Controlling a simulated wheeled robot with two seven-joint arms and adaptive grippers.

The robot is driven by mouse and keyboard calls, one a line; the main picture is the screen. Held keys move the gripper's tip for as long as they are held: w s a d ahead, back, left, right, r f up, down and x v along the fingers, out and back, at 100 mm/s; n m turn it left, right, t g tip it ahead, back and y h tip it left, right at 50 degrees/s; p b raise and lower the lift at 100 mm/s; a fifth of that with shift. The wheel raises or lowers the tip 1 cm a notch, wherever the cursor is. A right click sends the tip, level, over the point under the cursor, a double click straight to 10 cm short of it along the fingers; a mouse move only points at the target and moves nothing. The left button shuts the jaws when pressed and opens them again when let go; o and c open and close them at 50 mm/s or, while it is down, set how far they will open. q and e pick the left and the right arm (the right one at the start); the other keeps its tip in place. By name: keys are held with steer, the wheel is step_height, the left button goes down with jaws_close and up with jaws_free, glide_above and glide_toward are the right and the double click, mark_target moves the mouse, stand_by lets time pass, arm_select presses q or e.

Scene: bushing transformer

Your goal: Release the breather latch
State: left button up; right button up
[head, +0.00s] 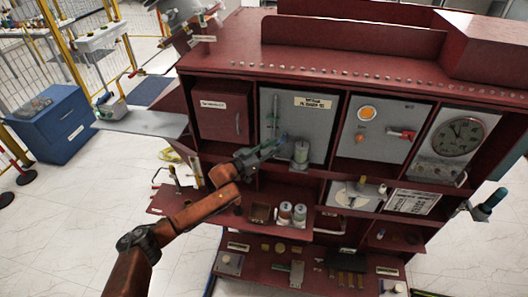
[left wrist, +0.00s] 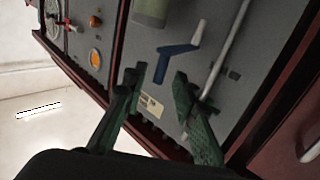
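The breather panel (head: 323,133) is a grey recessed bay in the dark red cabinet, with a label at its top. On it is a small blue latch lever with a pale end, clear in the left wrist view (left wrist: 178,51). In the head view my gripper partly hides the lever. My left gripper (head: 270,150) reaches in front of this panel. In the left wrist view its two green fingers (left wrist: 156,77) are apart. The lever's blue end appears between the fingertips; I cannot tell whether they touch.
A grey-green canister (head: 300,153) stands right of my left gripper, and a thin vertical rod (left wrist: 229,47) runs beside the lever. A closed red door (head: 222,113) is on the left. The shelf below holds two jars (head: 292,213). The white floor at left is mostly clear.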

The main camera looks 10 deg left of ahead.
arm_select(q)
steer(key=v, duration=1)
